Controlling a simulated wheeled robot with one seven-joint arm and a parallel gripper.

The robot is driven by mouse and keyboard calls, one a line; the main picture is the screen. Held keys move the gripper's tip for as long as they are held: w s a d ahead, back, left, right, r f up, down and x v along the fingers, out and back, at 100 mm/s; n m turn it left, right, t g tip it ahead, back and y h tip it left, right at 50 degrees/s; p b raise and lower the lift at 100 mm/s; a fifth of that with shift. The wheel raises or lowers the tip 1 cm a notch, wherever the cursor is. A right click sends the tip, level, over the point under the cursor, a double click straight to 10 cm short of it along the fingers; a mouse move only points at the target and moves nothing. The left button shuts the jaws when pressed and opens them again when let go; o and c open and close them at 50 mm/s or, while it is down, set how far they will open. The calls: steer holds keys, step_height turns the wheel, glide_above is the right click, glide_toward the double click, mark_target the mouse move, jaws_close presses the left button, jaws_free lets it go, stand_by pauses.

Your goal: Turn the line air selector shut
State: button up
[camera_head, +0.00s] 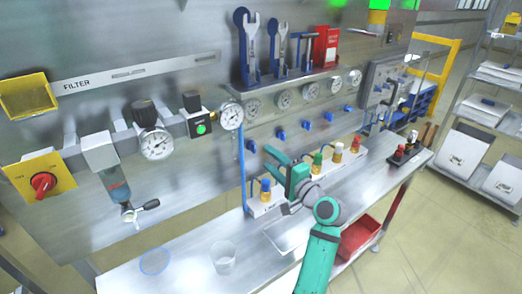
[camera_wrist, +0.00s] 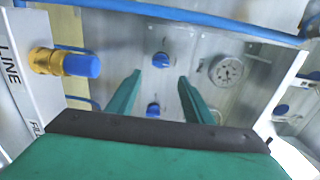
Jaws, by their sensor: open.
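No control is legibly named line air selector. A red rotary knob (camera_head: 42,183) sits on a yellow plate at the far left of the head view, far from my gripper. Several small blue knobs (camera_head: 280,134) line the back panel; two show in the wrist view, an upper one (camera_wrist: 161,60) and a lower one (camera_wrist: 153,109). A brass fitting with a blue cap (camera_wrist: 75,65) stands on a white block marked LINE (camera_wrist: 12,70). My gripper (camera_head: 268,164) is open and empty before the panel. In the wrist view its fingers (camera_wrist: 158,80) point at the panel, with the lower knob seen between them.
A gauge (camera_wrist: 226,71) is right of the fingers. A blue hose (camera_wrist: 190,15) crosses above. White blocks with coloured fittings (camera_head: 316,163) stand along the bench. A clear cup (camera_head: 223,258) and a blue-rimmed cup (camera_head: 155,261) stand at the front left. A red bin (camera_head: 360,235) is below.

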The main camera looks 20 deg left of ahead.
mark_target(255, 149)
steer(key=a, duration=0.2)
steer(key=w+a, duration=0.1)
steer(key=a, duration=0.1)
steer(key=w+a, duration=0.1)
steer(key=shift+w+a, duration=0.25)
steer(key=shift+a, duration=0.15)
steer(key=shift+w+a, duration=0.2)
steer(key=shift+w, duration=0.3)
steer(key=c, duration=1)
